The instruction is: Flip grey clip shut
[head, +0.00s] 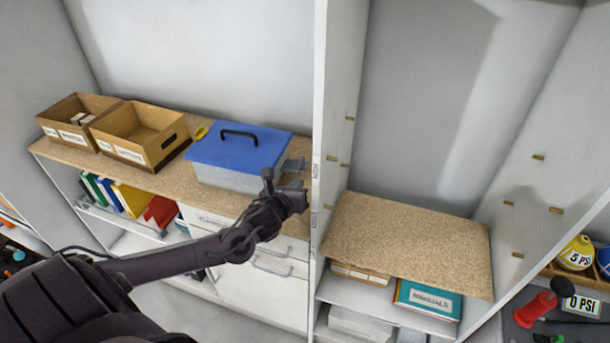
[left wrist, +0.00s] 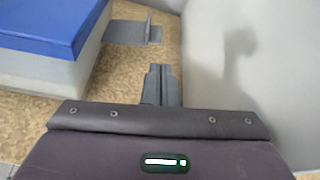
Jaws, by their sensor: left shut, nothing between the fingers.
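A storage box (head: 222,178) with a blue lid (head: 238,147) and a black handle stands on the shelf board. Its grey clip (head: 293,164) sticks out from the right side, swung outward rather than lying against the wall. The clip also shows in the left wrist view (left wrist: 128,33), near the top, with a raised plate at its outer end. My left gripper (head: 285,186) is just in front of the clip and to the right of the box. Its fingers (left wrist: 161,80) are shut, empty and apart from the clip. My right gripper is out of view.
A white upright panel (head: 318,130) stands close to the right of the left gripper. Two cardboard bins (head: 140,135) sit left of the box, with a yellow object (head: 200,133) between. The lower board (head: 400,240) right of the panel is clear.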

